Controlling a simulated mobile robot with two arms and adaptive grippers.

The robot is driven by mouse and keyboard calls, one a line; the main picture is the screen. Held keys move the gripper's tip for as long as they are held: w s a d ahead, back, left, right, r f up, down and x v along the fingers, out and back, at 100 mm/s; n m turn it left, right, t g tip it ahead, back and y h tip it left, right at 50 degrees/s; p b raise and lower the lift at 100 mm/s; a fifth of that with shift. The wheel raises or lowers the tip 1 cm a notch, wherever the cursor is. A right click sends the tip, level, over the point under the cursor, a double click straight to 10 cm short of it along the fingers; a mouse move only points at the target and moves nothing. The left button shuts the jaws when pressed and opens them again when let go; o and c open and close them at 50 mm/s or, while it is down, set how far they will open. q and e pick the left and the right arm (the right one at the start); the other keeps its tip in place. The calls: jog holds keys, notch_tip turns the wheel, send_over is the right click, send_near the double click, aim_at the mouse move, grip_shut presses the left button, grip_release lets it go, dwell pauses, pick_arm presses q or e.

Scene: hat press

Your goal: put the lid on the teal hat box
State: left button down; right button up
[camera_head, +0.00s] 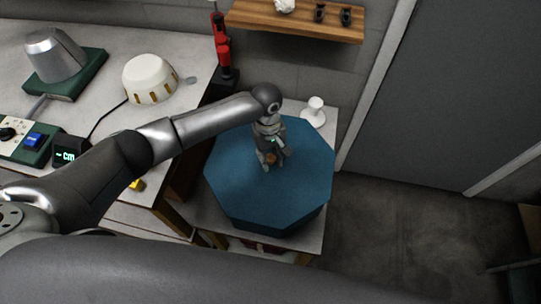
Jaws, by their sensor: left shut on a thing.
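The teal octagonal lid (300,185) lies flat at the top of the teal hat box, and the two look like one octagonal shape. A strip of teal side wall (290,226) shows below the lid's front edge. I cannot tell whether the lid touches the box all round or is slightly above it. My left gripper (270,162) points down at the middle of the lid. It is shut on a small brown knob there, mostly hidden by the fingers. My right gripper is not in view.
The box is on a pale stand (190,213). A white spool-shaped thing (315,110) stands behind it. A metal hat block (54,55) and a cream dome (150,78) are on the left bench. A wooden shelf (290,22) hangs behind. Open floor lies right.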

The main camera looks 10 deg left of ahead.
pick_arm(q)
jog(key=shift+f, duration=0.25)
jog(key=c, duration=1.1)
grip_release()
jog(key=shift+r, duration=0.1)
jog(key=r, duration=0.7)
jog(key=w+r, duration=0.1)
jog(key=r, duration=0.3)
jog(key=shift+w+a+r, duration=0.1)
jog(key=shift+a+r, duration=0.25)
jog(key=shift+a, duration=0.05)
